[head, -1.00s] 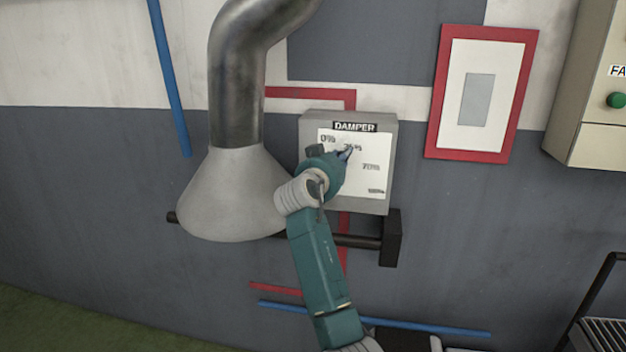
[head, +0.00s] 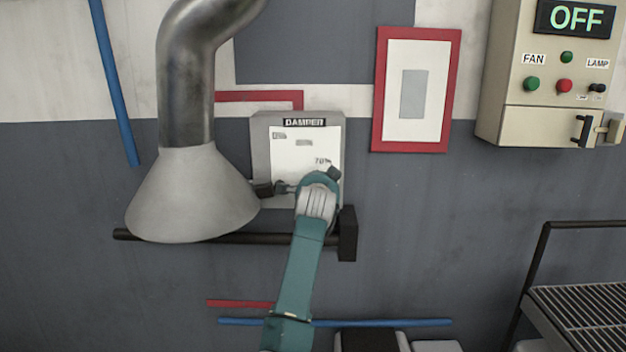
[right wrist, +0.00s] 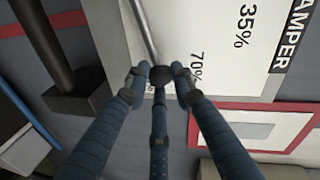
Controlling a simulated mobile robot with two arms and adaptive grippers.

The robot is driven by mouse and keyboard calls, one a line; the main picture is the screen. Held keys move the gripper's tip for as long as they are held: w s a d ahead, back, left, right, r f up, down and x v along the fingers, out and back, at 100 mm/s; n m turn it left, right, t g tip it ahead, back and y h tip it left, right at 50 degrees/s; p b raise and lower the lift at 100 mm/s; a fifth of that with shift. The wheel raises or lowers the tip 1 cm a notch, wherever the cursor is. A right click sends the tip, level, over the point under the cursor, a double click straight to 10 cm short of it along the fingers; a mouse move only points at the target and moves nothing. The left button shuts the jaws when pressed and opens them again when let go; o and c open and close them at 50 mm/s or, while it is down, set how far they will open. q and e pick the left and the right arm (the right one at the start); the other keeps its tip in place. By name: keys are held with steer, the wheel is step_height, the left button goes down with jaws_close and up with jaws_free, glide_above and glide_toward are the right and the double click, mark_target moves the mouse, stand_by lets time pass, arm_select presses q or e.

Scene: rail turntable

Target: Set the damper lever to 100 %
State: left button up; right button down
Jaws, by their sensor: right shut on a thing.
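The damper box (head: 258,130) is on the wall in the head view, with a white scale plate (head: 290,160) marked in percent. The plate (right wrist: 205,25) also shows in the right wrist view, where 35% and 70% are readable. The damper lever is a metal rod (right wrist: 148,35) with a dark round knob (right wrist: 162,77). My right gripper (right wrist: 158,75) is shut on the knob. The lever lies past the 70% label, on the side away from 35%. The 100% label is mostly hidden by my gripper. My left gripper is in neither view.
A grey hood and duct (head: 190,195) hang left of the box. A dark bar with a block (head: 347,235) runs just below it. A red-framed panel (head: 379,95) and the fan control box (head: 510,90) are to the right. A rack (head: 590,310) stands lower right.

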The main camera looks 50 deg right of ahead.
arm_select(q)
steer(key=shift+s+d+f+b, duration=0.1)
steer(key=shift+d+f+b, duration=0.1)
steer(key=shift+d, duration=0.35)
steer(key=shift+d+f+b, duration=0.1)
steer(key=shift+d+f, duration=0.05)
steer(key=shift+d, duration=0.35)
arm_select(e)
step_height(320, 180, down, 3)
steer(key=shift+s+d+r+m+t, duration=0.1)
steer(key=shift+m+t, duration=0.05)
steer(key=shift+m, duration=0.4)
steer(key=shift+s+f+m+t, duration=0.1)
steer(key=shift+m+t, duration=0.05)
steer(key=shift+m, duration=0.4)
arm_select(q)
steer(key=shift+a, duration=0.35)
arm_select(e)
steer(key=shift+w+y, duration=0.1)
steer(key=shift+y, duration=0.2)
steer(key=c, duration=1.5)
jaws_free()
steer(key=shift+o, duration=0.2)
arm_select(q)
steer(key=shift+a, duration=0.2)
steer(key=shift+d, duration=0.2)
arm_select(e)
steer(key=v, duration=1.2)
